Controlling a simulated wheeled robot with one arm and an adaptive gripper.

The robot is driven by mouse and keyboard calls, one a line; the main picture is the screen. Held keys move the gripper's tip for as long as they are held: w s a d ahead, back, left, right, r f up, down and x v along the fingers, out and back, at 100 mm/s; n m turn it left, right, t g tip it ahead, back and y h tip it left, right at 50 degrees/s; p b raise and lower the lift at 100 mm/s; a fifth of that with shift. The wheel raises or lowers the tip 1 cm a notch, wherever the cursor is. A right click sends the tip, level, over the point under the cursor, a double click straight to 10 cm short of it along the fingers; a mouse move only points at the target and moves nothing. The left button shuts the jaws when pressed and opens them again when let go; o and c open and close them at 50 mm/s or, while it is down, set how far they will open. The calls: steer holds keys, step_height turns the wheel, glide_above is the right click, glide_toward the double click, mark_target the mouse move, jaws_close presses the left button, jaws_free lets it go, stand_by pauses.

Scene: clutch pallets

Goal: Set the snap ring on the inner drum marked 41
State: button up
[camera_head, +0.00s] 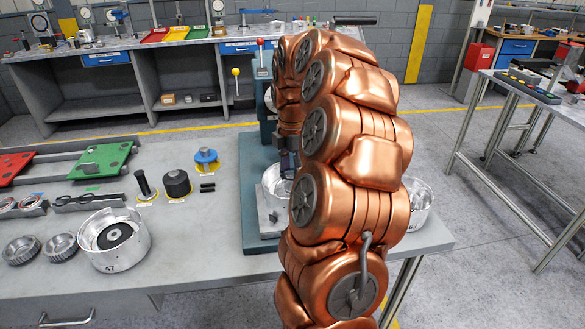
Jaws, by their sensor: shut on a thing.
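My gripper (287,163) shows as a small dark shape behind my copper arm, low over a silver drum (270,183). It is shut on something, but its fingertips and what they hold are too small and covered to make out. That drum sits on the teal press base (250,215), and my arm covers its right side. Another silver drum (418,212) is partly hidden at the table's right end. A drum marked 47 (115,250) stands at the front left with a dark disc inside. I cannot read 41 on any drum. I cannot make out a loose snap ring.
The grey table (205,235) has free room between drum 47 and the press. Left of it lie toothed rings (20,250), pliers-like tools (88,200) and a green plate (100,160). Black cylinders (176,184) and a blue-topped part (206,159) stand behind.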

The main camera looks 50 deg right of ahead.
steer(key=o, duration=0.8)
steer(key=shift+o, duration=0.2)
steer(key=shift+r, duration=0.1)
step_height(320, 180, up, 9)
steer(key=p, duration=0.4)
stand_by(0.7)
stand_by(0.4)
